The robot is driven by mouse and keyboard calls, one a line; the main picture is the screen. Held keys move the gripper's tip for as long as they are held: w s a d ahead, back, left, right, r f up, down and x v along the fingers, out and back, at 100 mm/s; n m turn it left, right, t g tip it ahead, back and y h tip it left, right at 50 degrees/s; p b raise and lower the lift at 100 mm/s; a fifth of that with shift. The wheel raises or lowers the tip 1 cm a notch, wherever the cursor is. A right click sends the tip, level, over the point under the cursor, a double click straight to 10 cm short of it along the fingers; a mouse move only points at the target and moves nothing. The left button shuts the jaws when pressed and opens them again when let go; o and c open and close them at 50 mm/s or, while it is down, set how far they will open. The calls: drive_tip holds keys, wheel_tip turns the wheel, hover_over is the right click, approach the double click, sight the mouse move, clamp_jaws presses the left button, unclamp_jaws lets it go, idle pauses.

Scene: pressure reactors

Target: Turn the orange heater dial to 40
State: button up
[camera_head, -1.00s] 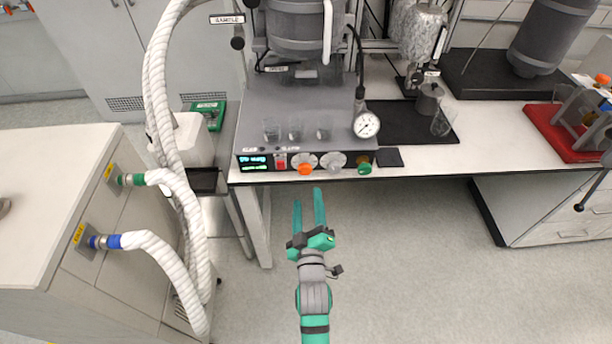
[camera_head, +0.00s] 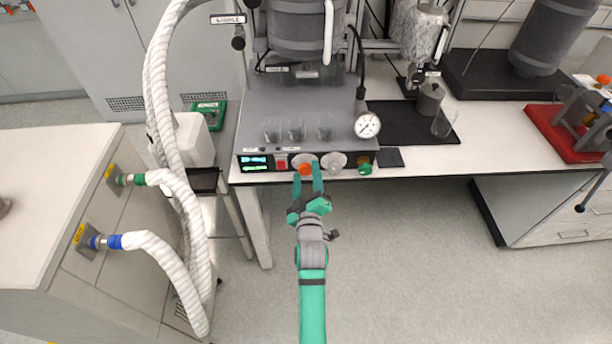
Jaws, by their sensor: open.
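The orange heater dial (camera_head: 305,168) is on the front panel of the grey heater unit (camera_head: 300,110), in front of a round white scale (camera_head: 303,159). My gripper (camera_head: 307,170) is open, with its two teal fingers pointing at the panel. The fingertips lie on either side of the orange dial in the picture. Whether they touch it I cannot tell. The scale's numbers are too small to read. The red switch (camera_head: 282,162) and the lit display (camera_head: 255,163) sit left of the dial.
A grey-white dial (camera_head: 334,166) and a green knob (camera_head: 365,168) sit to the right on the same panel. Glass beakers (camera_head: 297,130) and a pressure gauge (camera_head: 367,125) stand above. Thick white hoses (camera_head: 165,100) hang at the left. The floor below the bench is clear.

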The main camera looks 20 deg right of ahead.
drive_tip(key=shift+w, duration=0.1)
drive_tip(key=c, duration=0.4)
drive_tip(key=shift+d, duration=0.15)
drive_tip(key=c, duration=0.7)
drive_tip(key=shift+o, duration=0.2)
